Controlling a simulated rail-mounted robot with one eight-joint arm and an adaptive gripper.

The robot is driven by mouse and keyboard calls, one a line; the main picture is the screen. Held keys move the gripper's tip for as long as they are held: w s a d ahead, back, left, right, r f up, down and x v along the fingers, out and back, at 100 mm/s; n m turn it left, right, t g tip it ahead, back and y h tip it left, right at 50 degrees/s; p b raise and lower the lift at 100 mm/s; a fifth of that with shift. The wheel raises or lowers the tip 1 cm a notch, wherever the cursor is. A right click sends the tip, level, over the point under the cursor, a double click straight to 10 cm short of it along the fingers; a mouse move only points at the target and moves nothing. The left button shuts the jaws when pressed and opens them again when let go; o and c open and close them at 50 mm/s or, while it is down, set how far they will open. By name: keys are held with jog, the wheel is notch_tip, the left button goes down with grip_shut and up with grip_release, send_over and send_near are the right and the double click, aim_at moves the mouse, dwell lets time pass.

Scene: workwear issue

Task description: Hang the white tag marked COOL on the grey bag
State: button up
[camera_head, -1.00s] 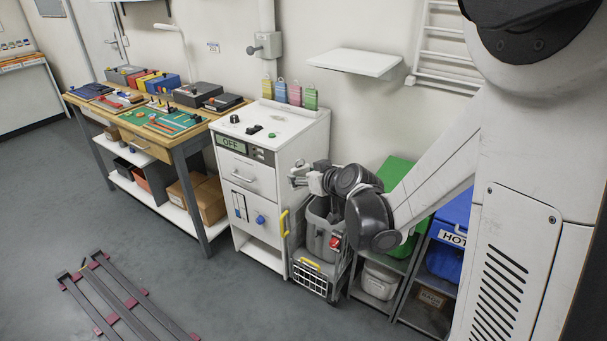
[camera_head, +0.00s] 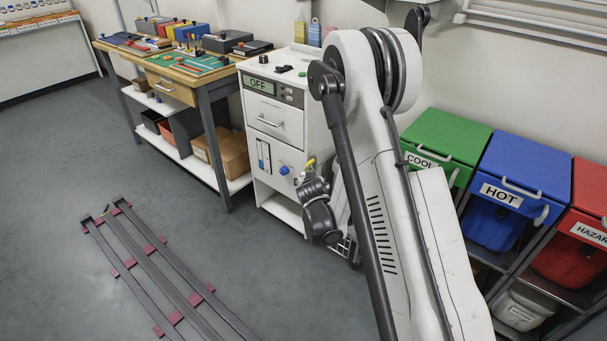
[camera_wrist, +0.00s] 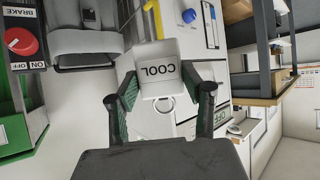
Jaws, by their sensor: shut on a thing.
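The white tag marked COOL (camera_wrist: 162,52) is between the fingertips of my gripper (camera_wrist: 160,84) in the wrist view. Its lettering is upside down there, and a pale ring shows at its lower end. My gripper is shut on the tag. A grey body with a dark strap-like part (camera_wrist: 87,40), which looks like the grey bag, is at the upper left of the wrist view, apart from the tag. In the head view my gripper (camera_head: 309,178) is low in front of the white cabinet; the tag cannot be made out there and my arm hides the bag.
A red BRAKE knob (camera_wrist: 21,40) is at the wrist view's upper left. The white cabinet (camera_head: 275,118) reads OFF. Green COOL (camera_head: 450,140), blue HOT (camera_head: 520,170) and red bins (camera_head: 588,205) stand right. A dark floor rack (camera_head: 160,265) lies front left. Open floor lies between.

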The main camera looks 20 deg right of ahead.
jog(key=w+d+f+m+g+h+b, duration=0.1)
jog(key=d+f+m+g+h+b, duration=0.2)
jog(key=f, duration=0.4)
jog(key=w+d+f+m+g+h+b, duration=0.1)
jog(key=w+d+f+m+b, duration=0.15)
jog(key=f+b, duration=0.35)
jog(key=d+f+m+g+h+b, duration=0.1)
jog(key=d+f+m+h+b, duration=0.2)
jog(key=f, duration=0.5)
jog(key=w+d+f, duration=0.1)
jog(key=w+d, duration=0.4)
jog(key=d, duration=0.4)
jog(key=shift+w+y, duration=0.35)
jog(key=shift+y, duration=0.05)
jog(key=shift+d+f, duration=0.1)
jog(key=shift+f, duration=0.05)
jog(key=o, duration=1)
